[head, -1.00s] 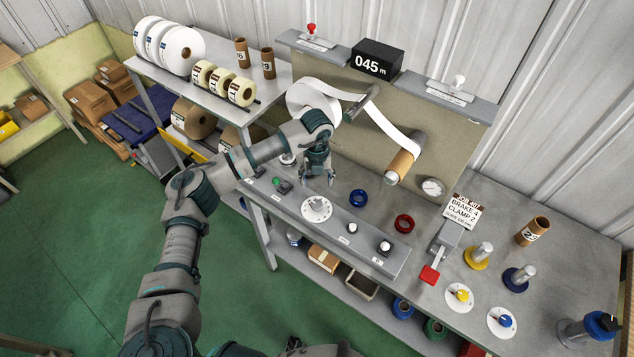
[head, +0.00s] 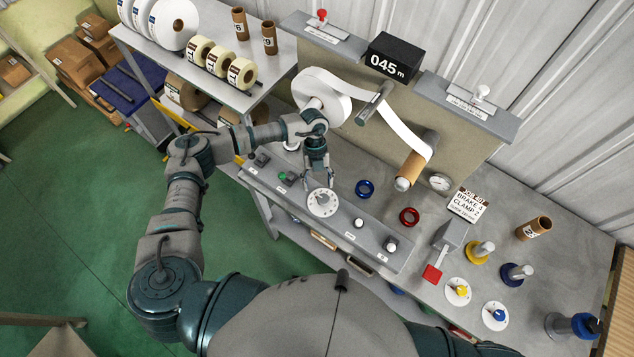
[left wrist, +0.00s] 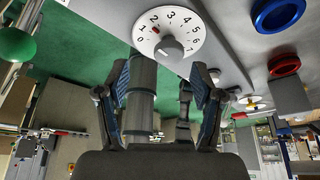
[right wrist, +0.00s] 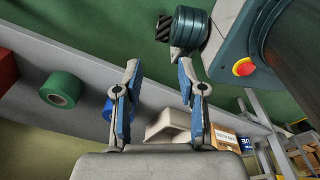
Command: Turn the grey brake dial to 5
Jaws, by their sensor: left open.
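The grey brake dial (head: 322,202) is a round white plate with a grey knob, set on the sloped console. In the left wrist view its grey knob (left wrist: 170,48) stands on the numbered plate, and a small red mark shows near the 1. My left gripper (head: 318,182) is just behind and above the dial in the head view. In the left wrist view its fingers (left wrist: 160,75) are spread, and the knob shows beyond their tips, not between them. My right gripper (right wrist: 157,75) is open and empty in the right wrist view; the head view does not show it.
The console also bears a green button (head: 284,176) and small knobs (head: 390,244). Blue (head: 365,188) and red (head: 409,216) rings lie behind it. A sign (head: 468,203) reads brake 4, clamp 2. A paper roll (head: 322,97) hangs behind my left arm.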

